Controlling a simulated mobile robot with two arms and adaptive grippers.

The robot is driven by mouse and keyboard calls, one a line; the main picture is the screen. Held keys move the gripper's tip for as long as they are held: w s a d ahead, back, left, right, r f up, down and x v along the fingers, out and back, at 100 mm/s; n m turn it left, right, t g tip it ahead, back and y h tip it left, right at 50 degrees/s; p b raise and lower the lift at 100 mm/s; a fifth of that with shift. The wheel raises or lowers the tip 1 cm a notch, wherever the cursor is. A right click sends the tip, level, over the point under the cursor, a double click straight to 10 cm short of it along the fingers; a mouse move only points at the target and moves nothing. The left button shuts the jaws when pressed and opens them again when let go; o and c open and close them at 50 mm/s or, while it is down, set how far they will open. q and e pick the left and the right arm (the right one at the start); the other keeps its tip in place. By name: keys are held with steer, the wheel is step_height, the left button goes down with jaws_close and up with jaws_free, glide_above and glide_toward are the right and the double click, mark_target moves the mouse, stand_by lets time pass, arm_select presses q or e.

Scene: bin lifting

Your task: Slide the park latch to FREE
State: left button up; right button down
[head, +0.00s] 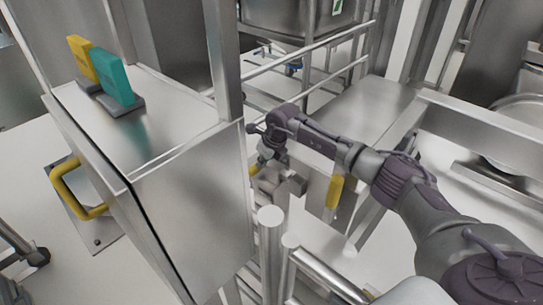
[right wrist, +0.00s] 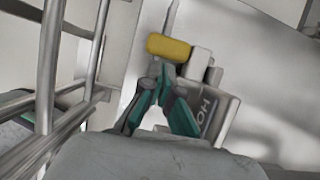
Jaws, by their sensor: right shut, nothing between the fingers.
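My right gripper (head: 262,158) reaches in from the right in the head view, low beside the metal cabinet. In the right wrist view, its green-padded fingers (right wrist: 160,68) are shut and empty. Their tips are close to the underside of a yellow knob (right wrist: 169,48); I cannot tell whether they touch it. Part of the yellow knob also shows beside the gripper in the head view (head: 253,170). The latch's position is not clear. My left gripper is not in view.
A metal cabinet (head: 190,195) with a yellow handle (head: 75,190) stands at the left. A yellow tag (head: 80,58) and a teal tag (head: 115,78) stand on top. Metal rails (right wrist: 70,110) run along the left of the wrist view. Another yellow grip (head: 334,192) is right of the gripper.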

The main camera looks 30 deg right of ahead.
steer(key=v, duration=0.8)
steer(key=shift+s+d, duration=0.15)
steer(key=shift+s, duration=0.1)
